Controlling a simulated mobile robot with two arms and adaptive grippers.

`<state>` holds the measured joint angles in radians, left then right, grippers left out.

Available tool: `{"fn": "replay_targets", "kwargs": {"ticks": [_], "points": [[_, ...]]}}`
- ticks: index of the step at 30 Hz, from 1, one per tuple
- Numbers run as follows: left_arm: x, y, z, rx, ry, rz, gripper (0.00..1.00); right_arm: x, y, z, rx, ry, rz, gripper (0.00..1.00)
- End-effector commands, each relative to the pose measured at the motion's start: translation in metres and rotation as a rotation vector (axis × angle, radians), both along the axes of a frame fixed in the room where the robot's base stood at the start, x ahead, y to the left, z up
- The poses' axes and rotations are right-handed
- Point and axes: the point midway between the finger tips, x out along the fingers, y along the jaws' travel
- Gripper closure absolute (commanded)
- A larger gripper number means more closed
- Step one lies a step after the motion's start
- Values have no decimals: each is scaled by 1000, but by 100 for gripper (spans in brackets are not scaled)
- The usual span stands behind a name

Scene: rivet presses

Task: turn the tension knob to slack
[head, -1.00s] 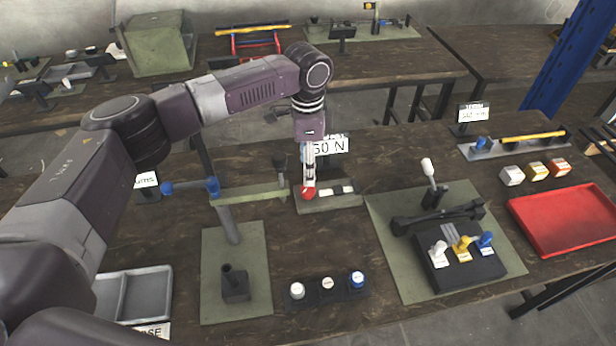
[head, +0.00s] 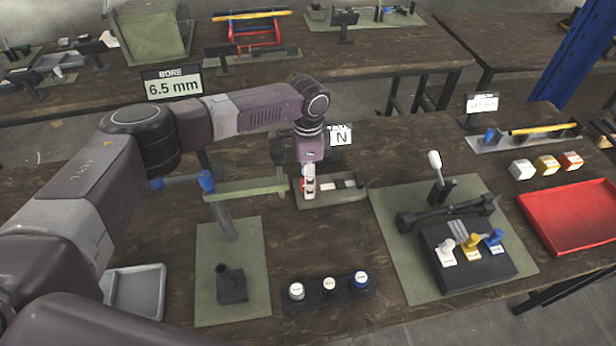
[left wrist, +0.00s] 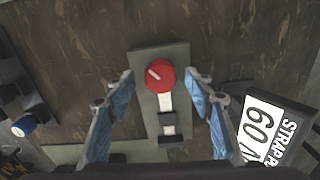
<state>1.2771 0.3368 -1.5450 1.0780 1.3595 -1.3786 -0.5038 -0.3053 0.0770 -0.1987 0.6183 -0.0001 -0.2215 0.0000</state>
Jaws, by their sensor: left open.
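The red tension knob (left wrist: 161,79) is round, with a white pointer line toward the upper left in the left wrist view. It sits at one end of a grey-green plate (left wrist: 147,60) with white and dark patches along it. In the head view my gripper hides most of the knob, and the plate (head: 350,195) shows to the right. My left gripper (head: 308,192) points down over the knob. In the left wrist view its blue-padded fingers (left wrist: 164,78) are spread open on both sides of the knob, with gaps between. My right gripper is not in view.
A sign reading "60 N" (left wrist: 268,128) stands close beside the right finger. A press lever arm (head: 245,189) is left of the plate. Several capped buttons (head: 328,285) lie in front. A lever station (head: 465,255) and red tray (head: 575,217) are to the right.

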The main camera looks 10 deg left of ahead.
Motion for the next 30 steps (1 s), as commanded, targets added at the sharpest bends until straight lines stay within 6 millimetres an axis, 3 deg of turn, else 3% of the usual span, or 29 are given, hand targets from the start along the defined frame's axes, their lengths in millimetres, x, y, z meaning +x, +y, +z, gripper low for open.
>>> {"fn": "replay_targets", "kwargs": {"ticks": [10, 22, 30], "points": [[0, 0, -7, 0, -1, -1, 51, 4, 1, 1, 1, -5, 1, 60], [0, 0, -6, 0, -1, 0, 93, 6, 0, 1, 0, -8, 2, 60], [0, 0, -5, -1, 1, 32, 93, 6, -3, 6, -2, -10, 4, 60]]}}
